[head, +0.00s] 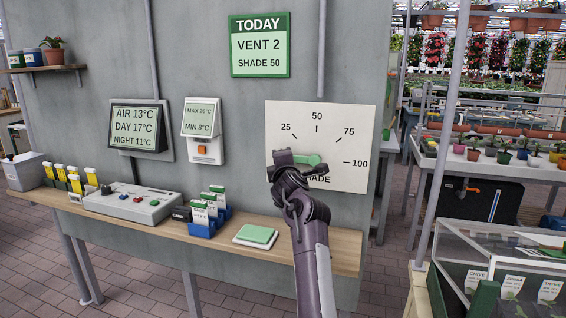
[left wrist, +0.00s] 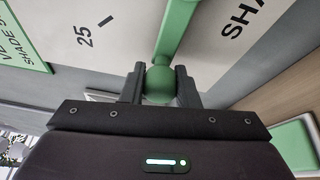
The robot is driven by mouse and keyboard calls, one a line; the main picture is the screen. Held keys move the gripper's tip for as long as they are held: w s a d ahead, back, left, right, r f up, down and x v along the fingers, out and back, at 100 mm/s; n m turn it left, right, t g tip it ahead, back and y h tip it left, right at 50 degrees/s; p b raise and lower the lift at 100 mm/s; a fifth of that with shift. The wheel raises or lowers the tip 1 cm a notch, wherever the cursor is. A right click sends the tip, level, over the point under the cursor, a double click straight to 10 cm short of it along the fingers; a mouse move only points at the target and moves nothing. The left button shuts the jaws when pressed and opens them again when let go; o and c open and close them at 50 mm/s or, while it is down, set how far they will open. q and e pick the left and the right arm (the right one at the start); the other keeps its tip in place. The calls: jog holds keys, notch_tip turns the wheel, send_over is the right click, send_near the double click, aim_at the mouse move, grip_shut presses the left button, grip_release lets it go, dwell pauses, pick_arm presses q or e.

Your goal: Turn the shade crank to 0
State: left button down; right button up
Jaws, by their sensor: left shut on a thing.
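The shade dial is a white wall plate (head: 358,115) marked 25, 50, 75 and 100 around a green crank (head: 312,161). The crank's arm points left from its hub, below the 25 mark; the left end of the scale is hidden behind my gripper. My left gripper (head: 283,158) is at the crank's outer end. In the left wrist view, its two dark fingers are shut on the round green crank knob (left wrist: 158,84), with the crank arm (left wrist: 178,28) running up from it. The 25 mark shows left of the knob there. My right gripper is not in view.
A green sign (head: 260,45) above reads VENT 2, SHADE 50. A wooden shelf (head: 270,228) below holds a grey control box (head: 132,204), blue card holders (head: 202,229) and a green pad (head: 256,235). A pale post (head: 441,140) and a glass case (head: 500,255) stand right.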

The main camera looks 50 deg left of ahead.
pick_arm(q)
jog(key=shift+f, duration=0.25)
jog(key=c, duration=1.1)
grip_release()
jog(key=shift+r, duration=0.1)
jog(key=b+v, duration=0.1)
jog(key=v, duration=0.6)
jog(key=shift+s+d+b, duration=0.25)
jog(key=shift+d+b, duration=0.05)
